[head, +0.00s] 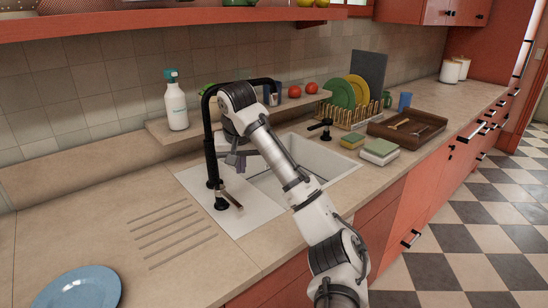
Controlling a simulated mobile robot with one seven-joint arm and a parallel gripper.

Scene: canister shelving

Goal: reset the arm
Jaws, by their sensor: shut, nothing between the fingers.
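My arm reaches from the bottom of the head view over the white sink (335,162), bent at its top joint. My gripper (238,162) hangs down beyond the arm, over the left part of the sink and close to the black faucet (210,150). It looks shut, with nothing seen in it. It is small and partly hidden by my arm, so I cannot tell whether it touches the faucet. Two white canisters (450,71) stand at the far end of the counter.
A spray bottle (176,106) and tomatoes (295,91) stand on a ledge behind the sink. A blue plate (80,290) sits front left. A red shelf (150,22) hangs above.

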